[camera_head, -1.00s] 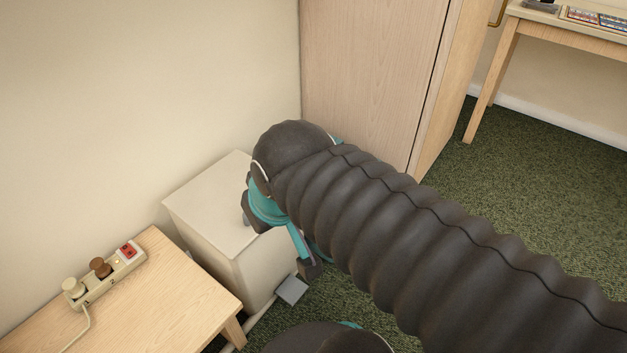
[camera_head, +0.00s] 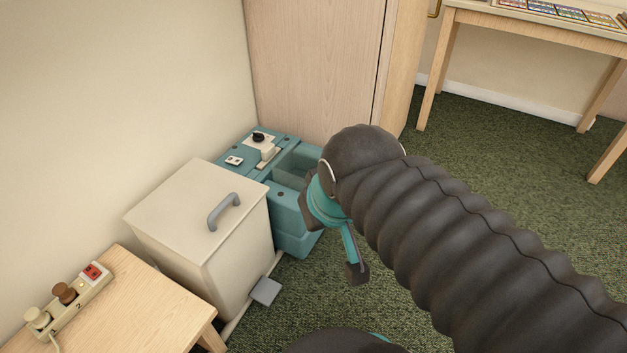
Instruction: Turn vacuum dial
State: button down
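The vacuum is a teal, box-like unit (camera_head: 291,222) in the corner, partly behind the beige bin and my arm. A small black dial (camera_head: 258,136) sits on its top at the back left, with cream parts near it. My gripper (camera_head: 332,243) is teal with dark ends, right of the vacuum and apart from the dial. Its two dark ends stand well apart with nothing seen between them, so it looks open. My dark ribbed arm hides part of the gripper and the vacuum's right side.
A beige bin (camera_head: 180,205) with a grey handle (camera_head: 223,211) and grey pedal (camera_head: 265,291) stands before the vacuum. A wooden table (camera_head: 150,310) carries a power strip (camera_head: 68,300). A wooden cabinet (camera_head: 315,70) stands behind. Green carpet (camera_head: 500,190) lies free at right.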

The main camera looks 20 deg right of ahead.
aim_at(257, 136)
jog(key=z, duration=1.15)
jog(key=k, duration=0.6)
jog(key=u, duration=0.8)
jog(key=i, duration=0.95)
jog(key=z, duration=0.05)
